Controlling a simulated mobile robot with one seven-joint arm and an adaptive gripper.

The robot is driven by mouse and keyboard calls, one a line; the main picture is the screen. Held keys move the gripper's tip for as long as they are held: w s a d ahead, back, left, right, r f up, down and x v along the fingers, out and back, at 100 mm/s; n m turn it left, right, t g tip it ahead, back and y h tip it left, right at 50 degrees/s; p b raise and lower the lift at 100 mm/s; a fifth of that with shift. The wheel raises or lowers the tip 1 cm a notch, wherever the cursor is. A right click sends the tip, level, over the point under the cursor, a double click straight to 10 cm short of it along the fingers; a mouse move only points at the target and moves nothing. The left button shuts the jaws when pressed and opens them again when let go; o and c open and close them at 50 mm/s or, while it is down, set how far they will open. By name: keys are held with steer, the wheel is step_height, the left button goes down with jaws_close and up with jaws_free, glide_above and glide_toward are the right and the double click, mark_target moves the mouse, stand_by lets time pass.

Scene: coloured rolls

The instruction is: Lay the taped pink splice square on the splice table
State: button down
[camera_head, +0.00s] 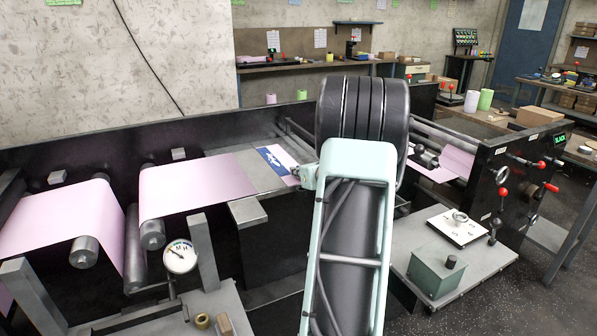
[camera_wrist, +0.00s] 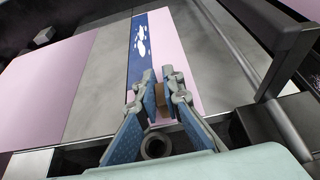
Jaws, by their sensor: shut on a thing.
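The taped pink splice square (camera_head: 287,153) is a pink sheet with a blue band and white marks along its left side. It also shows in the wrist view (camera_wrist: 175,45), over the grey splice table (camera_wrist: 93,85). My gripper (camera_wrist: 160,90) is at the near end of the square, its fingers closed on a small brown piece (camera_wrist: 159,94) that appears to belong to it. I cannot tell whether the square touches the table (camera_head: 247,172) or is just above it. My arm hides much of the gripper in the head view.
A pink web (camera_head: 195,187) runs over rollers left of the splice table. Another pink web (camera_head: 455,163) is at the right, past my arm. A dark post and bar (camera_wrist: 290,45) stand close at the right in the wrist view. A dial gauge (camera_head: 180,257) stands in front.

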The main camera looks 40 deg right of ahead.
steer(key=c, duration=2)
jaws_free()
steer(key=shift+o, duration=0.2)
steer(key=o, duration=0.4)
steer(key=shift+o, duration=0.2)
steer(key=v, duration=0.6)
